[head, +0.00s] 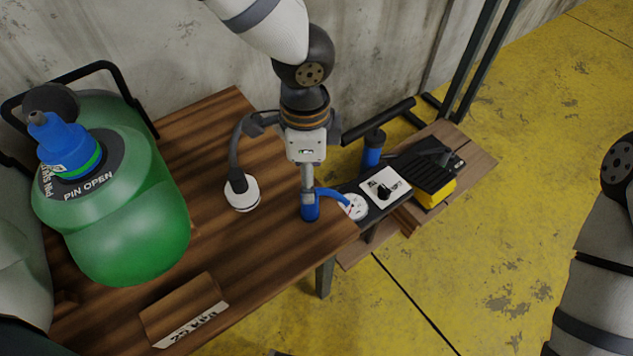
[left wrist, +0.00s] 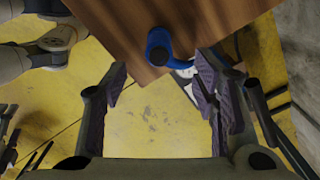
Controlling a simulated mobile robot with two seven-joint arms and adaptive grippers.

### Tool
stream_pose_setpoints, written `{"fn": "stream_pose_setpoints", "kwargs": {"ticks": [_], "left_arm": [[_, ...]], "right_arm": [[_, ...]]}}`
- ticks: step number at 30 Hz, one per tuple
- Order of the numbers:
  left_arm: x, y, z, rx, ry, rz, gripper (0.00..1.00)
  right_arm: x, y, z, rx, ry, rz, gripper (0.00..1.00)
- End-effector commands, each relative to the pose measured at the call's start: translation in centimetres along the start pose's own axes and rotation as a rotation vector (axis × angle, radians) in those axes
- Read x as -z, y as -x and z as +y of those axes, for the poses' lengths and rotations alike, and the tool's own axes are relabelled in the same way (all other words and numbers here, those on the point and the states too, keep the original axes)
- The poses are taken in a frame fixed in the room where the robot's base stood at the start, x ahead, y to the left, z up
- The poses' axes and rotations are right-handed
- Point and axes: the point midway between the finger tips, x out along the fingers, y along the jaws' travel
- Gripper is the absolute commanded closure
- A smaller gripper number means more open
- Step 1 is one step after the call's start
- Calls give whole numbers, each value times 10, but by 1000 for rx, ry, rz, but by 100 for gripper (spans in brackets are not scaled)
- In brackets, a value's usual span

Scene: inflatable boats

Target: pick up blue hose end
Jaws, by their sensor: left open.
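The blue hose end (head: 310,208) stands on the wooden table near its right front corner. A short blue hose bends from it to the right. My left gripper (head: 307,186) points down just above it in the head view, seen edge-on, so one finger hides the other. In the left wrist view the left gripper (left wrist: 162,70) is open with its fingers spread and nothing between the pads. The blue hose end (left wrist: 158,45) shows there beyond the fingertips; contact cannot be told. My right arm is at the right edge of the head view, its gripper out of sight.
A white round fitting (head: 242,195) on a dark hose is left of my gripper. A white gauge (head: 355,207) and black pump handle (head: 380,121) are to the right.

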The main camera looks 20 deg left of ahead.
Motion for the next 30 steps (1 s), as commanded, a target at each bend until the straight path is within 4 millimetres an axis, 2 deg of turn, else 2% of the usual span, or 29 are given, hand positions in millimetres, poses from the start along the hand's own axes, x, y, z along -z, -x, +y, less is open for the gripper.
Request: {"fn": "stream_pose_setpoints", "kwargs": {"ticks": [1,3,8,15,18,24,30], "left_arm": [[-1,-18,3,-13,-1,-5,46],[-1,-34,3,-13,0,-5,46],[0,-54,1,-9,1,-2,46],[2,-98,-4,-11,2,-3,46],[2,-105,-5,-7,2,-1,46],[2,-104,-5,-5,3,-1,46],[2,-104,-5,-5,2,-1,91]], "right_arm": [[-4,-6,0,-1,0,-16,22],[-5,-9,0,-1,0,-25,22],[-7,-12,0,-2,1,-33,22],[-10,-21,1,-3,1,-53,22],[-11,-21,1,-3,1,-54,22],[-10,-21,1,-3,1,-53,22],[-10,-21,1,-3,1,-53,22]]}}
